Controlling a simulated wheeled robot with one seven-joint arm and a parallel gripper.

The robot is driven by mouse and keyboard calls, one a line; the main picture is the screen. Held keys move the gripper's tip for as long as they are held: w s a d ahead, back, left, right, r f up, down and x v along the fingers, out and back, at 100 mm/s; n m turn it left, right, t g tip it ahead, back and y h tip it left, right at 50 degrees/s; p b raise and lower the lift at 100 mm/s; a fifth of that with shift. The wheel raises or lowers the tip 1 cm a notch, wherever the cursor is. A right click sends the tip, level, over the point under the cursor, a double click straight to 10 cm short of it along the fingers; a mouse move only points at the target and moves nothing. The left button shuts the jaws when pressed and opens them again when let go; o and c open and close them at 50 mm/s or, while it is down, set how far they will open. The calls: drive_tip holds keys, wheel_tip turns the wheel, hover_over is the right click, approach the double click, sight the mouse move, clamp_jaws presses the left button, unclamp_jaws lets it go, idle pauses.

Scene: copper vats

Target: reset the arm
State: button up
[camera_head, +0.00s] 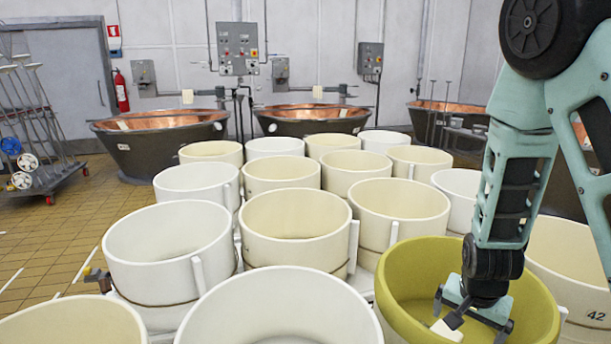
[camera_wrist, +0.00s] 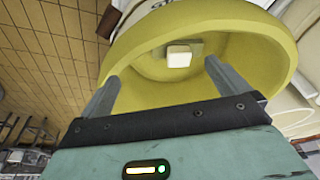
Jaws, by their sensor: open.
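My gripper (camera_head: 472,316) is over the yellow-green tub (camera_head: 398,270) at the lower right of the head view, pointing down into its opening. Its two fingers are spread apart with nothing between them. In the wrist view my gripper (camera_wrist: 161,72) faces the inside of the same tub (camera_wrist: 275,52). A small pale block (camera_wrist: 179,56) lies inside the tub beyond the fingertips. It also shows in the head view as a pale block (camera_head: 447,331) beside the gripper. My forearm hides part of the tub's far side.
Several white and cream tubs (camera_head: 168,250) stand close together around the yellow-green one. Copper vats (camera_head: 165,127) line the back wall. A wheeled rack (camera_head: 45,185) stands at the left. Tiled floor (camera_head: 50,245) is open at the left.

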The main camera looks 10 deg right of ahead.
drive_tip(key=s+a+r+n+y, duration=0.2)
drive_tip(key=a+r+n, duration=0.15)
drive_tip(key=a, duration=0.55)
drive_tip(key=s+a+r+n+y, duration=0.1)
drive_tip(key=a+r+n, duration=0.3)
drive_tip(key=a, duration=0.5)
drive_tip(key=s+a+r+n+g, duration=0.1)
drive_tip(key=s+a+r+n, duration=0.1)
drive_tip(key=s+a+n, duration=0.3)
drive_tip(key=s+a+r+n+g+b, duration=0.1)
drive_tip(key=s+a+r+n, duration=0.2)
drive_tip(key=s+n, duration=0.3)
drive_tip(key=shift+s+a+r, duration=0.35)
drive_tip(key=shift+s+a, duration=0.5)
drive_tip(key=shift+s, duration=0.25)
